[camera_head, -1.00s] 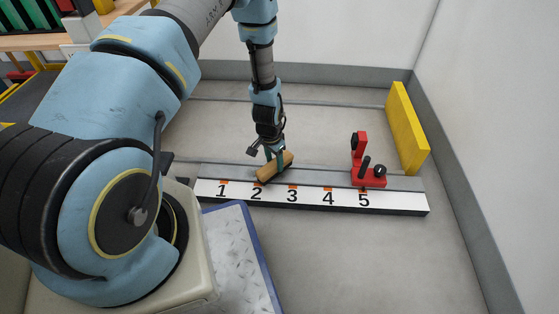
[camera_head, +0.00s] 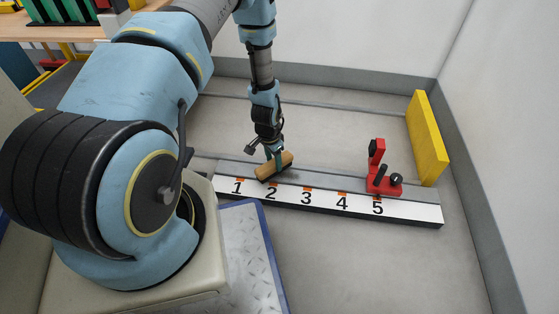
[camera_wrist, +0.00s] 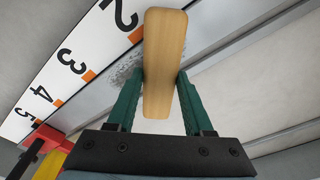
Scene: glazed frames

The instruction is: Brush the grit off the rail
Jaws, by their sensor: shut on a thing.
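My gripper (camera_head: 274,157) is shut on a wooden brush (camera_head: 267,172), which lies slantwise over the grey rail (camera_head: 330,180) behind number 2. In the wrist view the green fingers stand on both sides of the brush's wooden back (camera_wrist: 164,60); its bristles are hidden. A dark speckled patch of grit (camera_wrist: 122,72) lies on the rail beside the brush, on the side toward number 3. I cannot tell whether the bristles touch the rail or whether grit lies under the brush.
A white board (camera_head: 325,205) numbered 1 to 5 runs along the rail's front. A red clamp-like fixture (camera_head: 378,170) with black knobs stands on the rail by 5. A yellow block (camera_head: 427,138) stands beyond it near the right wall. Open floor lies in front.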

